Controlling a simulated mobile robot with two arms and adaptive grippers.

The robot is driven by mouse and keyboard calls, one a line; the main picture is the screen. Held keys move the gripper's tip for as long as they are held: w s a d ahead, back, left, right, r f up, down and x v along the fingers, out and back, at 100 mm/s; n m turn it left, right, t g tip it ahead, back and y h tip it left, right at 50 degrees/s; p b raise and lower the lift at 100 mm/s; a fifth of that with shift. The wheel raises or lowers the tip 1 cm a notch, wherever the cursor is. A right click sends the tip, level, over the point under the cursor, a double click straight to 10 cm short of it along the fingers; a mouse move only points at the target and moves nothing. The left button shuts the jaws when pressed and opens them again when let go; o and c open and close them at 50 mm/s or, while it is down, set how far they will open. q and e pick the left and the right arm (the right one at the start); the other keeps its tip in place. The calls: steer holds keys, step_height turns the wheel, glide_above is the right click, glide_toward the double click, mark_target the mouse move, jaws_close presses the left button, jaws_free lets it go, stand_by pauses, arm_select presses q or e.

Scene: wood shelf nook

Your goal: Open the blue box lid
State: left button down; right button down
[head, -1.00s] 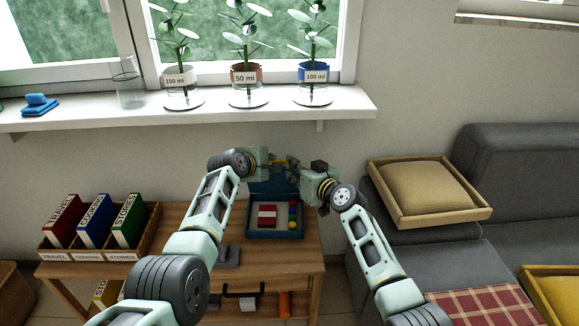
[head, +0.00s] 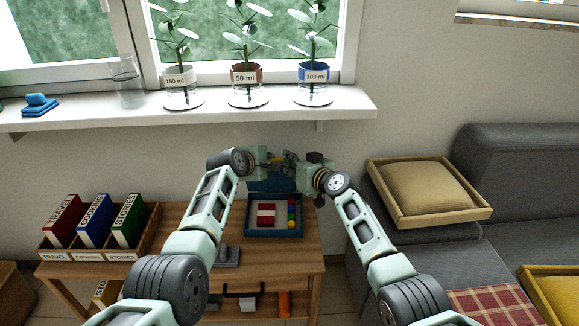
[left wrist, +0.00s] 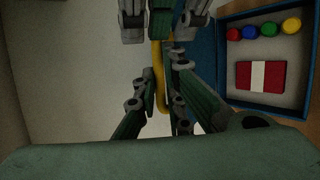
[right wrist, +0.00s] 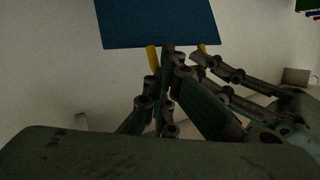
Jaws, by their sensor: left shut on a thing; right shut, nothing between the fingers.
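The blue box (head: 274,233) stands on the wooden table in the head view. Its blue lid (head: 270,186) stands raised at the box's back edge, and the inside shows. The lid also shows in the left wrist view (left wrist: 205,62) and the right wrist view (right wrist: 157,24). A yellow handle (left wrist: 158,78) is on the lid. My left gripper (head: 279,160) is shut on the handle. My right gripper (head: 294,166) is shut and empty, close beside the lid and the left gripper; its fingers show near the handle in the right wrist view (right wrist: 168,52).
A book rack (head: 99,254) stands at the table's left. A windowsill (head: 220,115) with potted plants is above. A grey sofa (head: 520,160) is on the right.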

arm_select(q)
steer(key=shift+s+d+f, duration=0.2)
steer(key=shift+d, duration=0.2)
arm_select(e)
steer(key=shift+w+a+r, duration=0.1)
steer(key=shift+a+r, duration=0.05)
steer(key=shift+r, duration=0.15)
arm_select(q)
steer(key=c, duration=1.9)
jaws_free()
steer(key=shift+o, duration=0.2)
arm_select(e)
steer(key=shift+a, duration=0.1)
arm_select(q)
steer(key=shift+a, duration=0.15)
steer(key=shift+s, duration=0.1)
